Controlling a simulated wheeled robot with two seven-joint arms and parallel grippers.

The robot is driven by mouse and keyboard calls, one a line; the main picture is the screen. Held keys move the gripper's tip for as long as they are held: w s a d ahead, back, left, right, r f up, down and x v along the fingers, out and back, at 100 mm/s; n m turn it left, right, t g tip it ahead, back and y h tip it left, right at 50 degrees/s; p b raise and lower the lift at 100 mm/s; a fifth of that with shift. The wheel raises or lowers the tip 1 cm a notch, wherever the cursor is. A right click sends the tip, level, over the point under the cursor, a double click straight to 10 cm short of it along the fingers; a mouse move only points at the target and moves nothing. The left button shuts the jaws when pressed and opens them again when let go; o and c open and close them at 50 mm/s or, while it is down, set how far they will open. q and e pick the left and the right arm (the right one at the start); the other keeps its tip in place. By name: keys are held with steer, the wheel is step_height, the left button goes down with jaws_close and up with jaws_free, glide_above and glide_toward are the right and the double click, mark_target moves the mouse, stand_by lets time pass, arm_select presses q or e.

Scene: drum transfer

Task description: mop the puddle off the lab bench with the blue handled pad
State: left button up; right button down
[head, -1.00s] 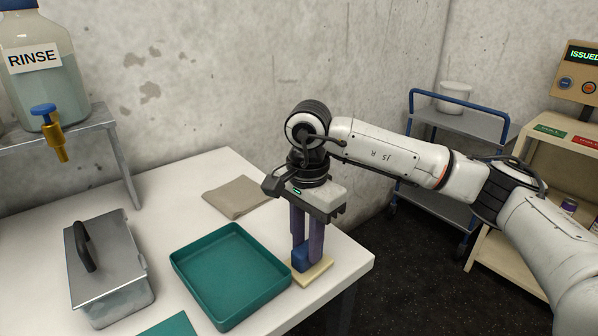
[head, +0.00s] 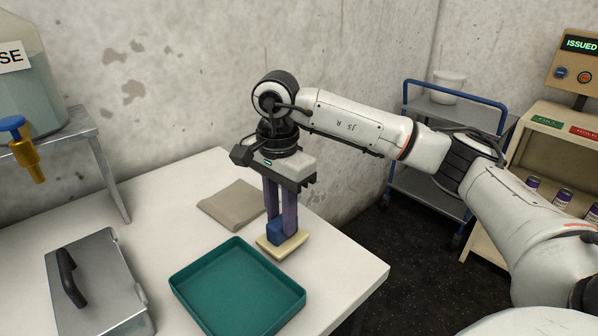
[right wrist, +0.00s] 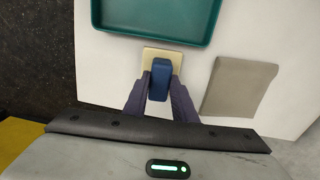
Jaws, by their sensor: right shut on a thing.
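My right gripper (head: 280,225) points straight down and is shut on the blue handle of the pad (head: 290,247). The pad has a pale cream base and is level, at or just above the white bench (head: 350,272), beyond the back right corner of the green tray. In the right wrist view, the blue handle (right wrist: 160,80) sits between the two fingers, with the cream base showing around it. I cannot make out the puddle for certain in either view. My left gripper is not in view.
The green tray (head: 186,292) stands close in front of the pad. A folded beige cloth (head: 228,206) lies left of it. A metal box with a black handle (head: 100,285) and a rinse bottle (head: 35,85) on a stand are further left. The concrete wall is close behind.

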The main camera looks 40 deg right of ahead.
steer(key=r, duration=0.1)
steer(key=r+p, duration=0.2)
steer(key=shift+s+r, duration=0.3)
steer(key=shift+r, duration=0.1)
steer(key=shift+r+p, duration=0.65)
steer(key=shift+r, duration=0.25)
steer(key=shift+r, duration=1.05)
steer(key=s+a, duration=0.4)
steer(key=a, duration=0.2)
steer(key=shift+s+a, duration=0.2)
steer(key=shift+a, duration=0.15)
